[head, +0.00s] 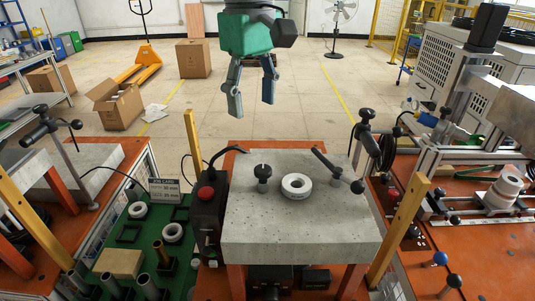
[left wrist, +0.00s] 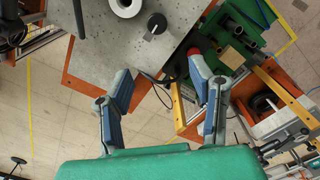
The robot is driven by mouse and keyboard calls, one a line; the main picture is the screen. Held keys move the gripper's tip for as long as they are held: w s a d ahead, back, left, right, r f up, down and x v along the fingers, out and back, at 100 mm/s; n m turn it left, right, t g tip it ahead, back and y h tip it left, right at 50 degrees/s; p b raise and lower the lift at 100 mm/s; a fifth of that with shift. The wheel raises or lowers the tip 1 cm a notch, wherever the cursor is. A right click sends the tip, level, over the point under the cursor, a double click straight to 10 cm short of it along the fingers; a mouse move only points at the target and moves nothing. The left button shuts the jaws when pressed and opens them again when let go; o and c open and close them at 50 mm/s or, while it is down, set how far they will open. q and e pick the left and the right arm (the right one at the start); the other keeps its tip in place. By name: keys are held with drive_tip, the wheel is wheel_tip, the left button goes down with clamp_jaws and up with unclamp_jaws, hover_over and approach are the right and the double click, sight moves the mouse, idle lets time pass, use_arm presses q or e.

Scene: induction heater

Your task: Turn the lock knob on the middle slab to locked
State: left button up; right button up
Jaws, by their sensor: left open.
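The grey middle slab (head: 300,239) stands in front of me and its edge also shows in the left wrist view (left wrist: 100,55). A black knob (head: 263,176) sits upright on the slab's left part, beside a white ring (head: 297,186). The left wrist view shows the knob (left wrist: 157,22) from above, with a pale mark near it. I cannot read its lock position. My left gripper (head: 252,106) hangs open and empty beyond the slab's far edge, apart from the knob. In the left wrist view its two fingers (left wrist: 160,70) are spread. My right gripper is not in view.
A black lever (head: 332,165) with a ball end lies across the slab's right part. A red-button box (head: 206,194) and yellow posts (head: 406,220) flank the slab. A green tray (head: 130,232) with parts is at left. Open floor lies behind.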

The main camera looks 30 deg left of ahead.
sight(264, 168)
use_arm(q)
drive_tip(key=d+f, duration=0.1)
drive_tip(key=f, duration=0.2)
drive_tip(key=d+f, duration=0.1)
drive_tip(key=f, duration=0.2)
drive_tip(key=d+f, duration=0.2)
drive_tip(key=f, duration=0.1)
drive_tip(key=shift+s+f, duration=0.1)
drive_tip(key=shift+f, duration=0.3)
drive_tip(key=a+f, duration=0.3)
drive_tip(key=shift+s, duration=0.2)
drive_tip(key=shift+w+a+f, duration=0.1)
drive_tip(key=shift+a+f, duration=0.05)
drive_tip(key=shift+a, duration=0.15)
drive_tip(key=shift+d, duration=0.25)
drive_tip(key=shift+d+r, duration=0.2)
drive_tip(key=shift+d, duration=0.6)
clamp_jaws()
drive_tip(key=shift+d, duration=0.15)
drive_tip(key=shift+a+r, duration=0.1)
drive_tip(key=shift+a, duration=0.25)
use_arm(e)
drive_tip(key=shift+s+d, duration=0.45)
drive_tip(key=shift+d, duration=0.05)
